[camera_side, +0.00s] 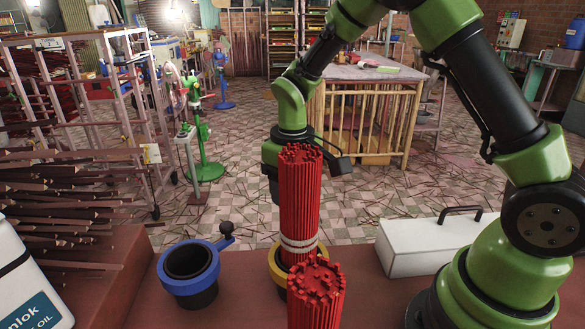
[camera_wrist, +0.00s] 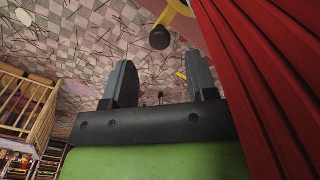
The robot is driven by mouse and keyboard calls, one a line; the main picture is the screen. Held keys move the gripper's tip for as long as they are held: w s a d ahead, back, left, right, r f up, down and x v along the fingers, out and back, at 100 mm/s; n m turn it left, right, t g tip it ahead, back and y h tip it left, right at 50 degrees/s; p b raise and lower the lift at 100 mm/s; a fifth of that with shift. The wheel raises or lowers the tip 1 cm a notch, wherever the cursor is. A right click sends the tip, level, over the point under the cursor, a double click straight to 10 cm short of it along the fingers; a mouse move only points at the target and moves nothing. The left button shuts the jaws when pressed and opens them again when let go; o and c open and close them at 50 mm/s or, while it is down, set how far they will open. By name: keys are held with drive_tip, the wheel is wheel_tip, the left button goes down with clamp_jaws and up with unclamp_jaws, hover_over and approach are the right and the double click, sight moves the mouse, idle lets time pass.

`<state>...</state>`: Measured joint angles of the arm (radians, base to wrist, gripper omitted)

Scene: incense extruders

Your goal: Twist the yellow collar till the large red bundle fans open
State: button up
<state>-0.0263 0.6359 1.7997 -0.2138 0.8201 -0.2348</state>
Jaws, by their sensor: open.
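The large red bundle (camera_side: 300,195) of sticks stands upright with a pale tie (camera_side: 298,246) low around it and is closed. The yellow collar (camera_side: 275,268) is around its base, partly hidden by a second red bundle. In the wrist view the red bundle (camera_wrist: 262,70) fills the right side, close beside my gripper. The collar's yellow lever (camera_wrist: 178,9) with a black knob (camera_wrist: 159,38) shows beyond the fingertips. My gripper (camera_wrist: 161,75) is open and empty, apart from the knob. In the side view it is behind the bundle, mostly hidden.
A second red bundle (camera_side: 315,297) stands in front, nearest the side camera. A blue collar (camera_side: 188,278) with a black-knobbed lever is to the left. A white box (camera_side: 430,244) lies to the right, and a white oil container (camera_side: 25,275) stands at the left edge.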

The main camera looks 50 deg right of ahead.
wheel_tip(320, 180, up, 5)
drive_tip(key=shift+r, duration=0.2)
drive_tip(key=shift+d+f, duration=0.15)
drive_tip(key=shift+d, duration=0.05)
drive_tip(key=c, duration=0.5)
drive_tip(key=d+f+m+g, duration=0.1)
drive_tip(key=s+d+f+m+g+y, duration=0.1)
drive_tip(key=shift+s+d+f+m, duration=0.3)
drive_tip(key=shift+f, duration=0.1)
clamp_jaws()
drive_tip(key=s+d+f+m+t+y, duration=0.3)
drive_tip(key=d+f+m+t+y, duration=0.25)
drive_tip(key=m, duration=0.55)
drive_tip(key=s+d+f+m+t+y, duration=0.3)
drive_tip(key=d+m+t+y, duration=0.3)
drive_tip(key=m+y, duration=0.4)
drive_tip(key=shift+g+h, duration=0.25)
drive_tip(key=shift+g, duration=0.4)
drive_tip(key=x, duration=1.2)
drive_tip(key=shift+w+a+f, duration=0.2)
drive_tip(key=shift+a, duration=0.05)
